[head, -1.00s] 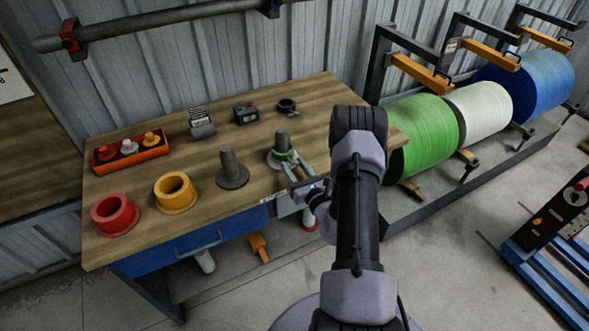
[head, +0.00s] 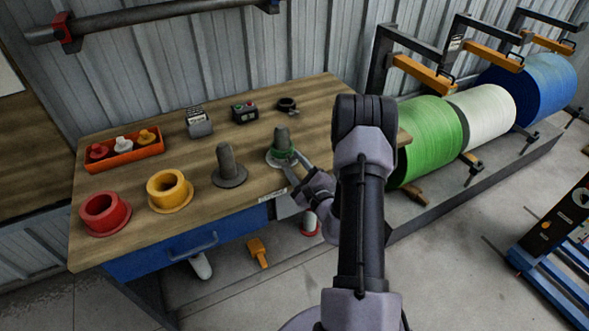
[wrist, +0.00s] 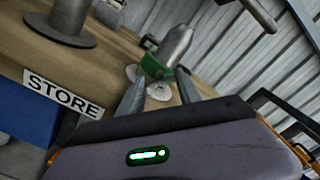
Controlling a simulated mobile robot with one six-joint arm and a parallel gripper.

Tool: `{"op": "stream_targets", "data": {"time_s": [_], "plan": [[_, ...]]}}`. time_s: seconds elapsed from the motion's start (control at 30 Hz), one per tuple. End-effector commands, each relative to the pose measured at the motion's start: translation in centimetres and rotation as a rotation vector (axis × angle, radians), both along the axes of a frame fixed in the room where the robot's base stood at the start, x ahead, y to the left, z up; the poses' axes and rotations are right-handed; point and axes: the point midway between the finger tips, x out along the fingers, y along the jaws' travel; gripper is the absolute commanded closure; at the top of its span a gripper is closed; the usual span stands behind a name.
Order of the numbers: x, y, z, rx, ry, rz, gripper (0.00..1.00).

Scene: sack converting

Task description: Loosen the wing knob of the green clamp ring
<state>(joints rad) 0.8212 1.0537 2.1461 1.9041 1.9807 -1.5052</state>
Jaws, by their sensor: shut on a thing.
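The green clamp ring (head: 281,153) sits around the grey post (head: 282,138) near the front right of the workbench. It also shows in the wrist view (wrist: 153,69), low around the post. A pale grey wing knob (wrist: 159,92) is on the near side of the ring. My gripper (head: 292,165) reaches it from the front right, and its two fingers (wrist: 160,84) stand on either side of the knob, shut on it. The exact finger contact is too small to see. In the head view the fingers hide most of the knob.
A second bare grey post (head: 226,162) stands left of the ring. Yellow (head: 169,189) and red (head: 105,213) flanged collars stand farther left. Behind are an orange tray (head: 124,157), a green-buttoned box (head: 245,112) and a dark clamp ring (head: 287,105).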

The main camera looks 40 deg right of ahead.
Motion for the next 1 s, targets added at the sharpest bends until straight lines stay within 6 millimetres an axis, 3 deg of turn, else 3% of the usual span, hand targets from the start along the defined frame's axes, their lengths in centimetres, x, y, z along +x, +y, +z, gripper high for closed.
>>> {"op": "stream_targets", "data": {"time_s": [0.4,1.0], "plan": [[0.00,0.03,-0.03,-0.185,0.044,0.001,0.99],[0.00,0.02,0.01,-0.217,0.053,0.001,0.99]]}}
